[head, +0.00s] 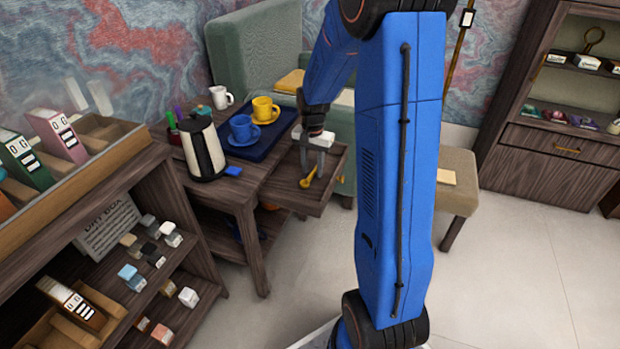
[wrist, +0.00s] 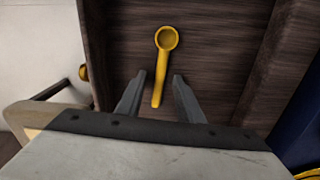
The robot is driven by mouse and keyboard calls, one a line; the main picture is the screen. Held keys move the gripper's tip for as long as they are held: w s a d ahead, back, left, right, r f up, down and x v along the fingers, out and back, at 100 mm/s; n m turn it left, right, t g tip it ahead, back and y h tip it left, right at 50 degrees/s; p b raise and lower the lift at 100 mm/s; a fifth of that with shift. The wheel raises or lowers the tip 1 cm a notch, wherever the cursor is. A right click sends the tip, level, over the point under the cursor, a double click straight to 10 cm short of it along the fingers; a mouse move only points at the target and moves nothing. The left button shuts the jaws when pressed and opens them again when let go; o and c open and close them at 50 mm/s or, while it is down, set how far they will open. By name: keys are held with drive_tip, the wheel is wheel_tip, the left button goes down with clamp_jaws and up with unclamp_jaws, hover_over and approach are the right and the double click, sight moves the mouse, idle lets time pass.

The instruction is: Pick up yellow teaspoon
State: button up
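The yellow teaspoon (wrist: 162,62) lies in an open wooden drawer (wrist: 225,45), its round bowl toward the top of the wrist view and its handle toward my gripper. My gripper (wrist: 157,76) is open, with one finger on each side of the handle's end; nothing is between the fingers except the view of the handle. I cannot tell how far above the spoon the fingertips are. In the head view the teaspoon (head: 308,179) shows in the pulled-out drawer (head: 325,195), beside my gripper (head: 312,176), which points down into the drawer.
The drawer's walls stand close around my gripper. On the desk above are a dark blue tray (head: 270,145), a blue cup (head: 243,128), a yellow cup (head: 264,109), a white mug (head: 220,97) and a kettle (head: 203,150). A green armchair (head: 255,50) stands behind.

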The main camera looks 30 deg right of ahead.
drive_tip(key=shift+f, duration=0.1)
clamp_jaws()
idle(0.3)
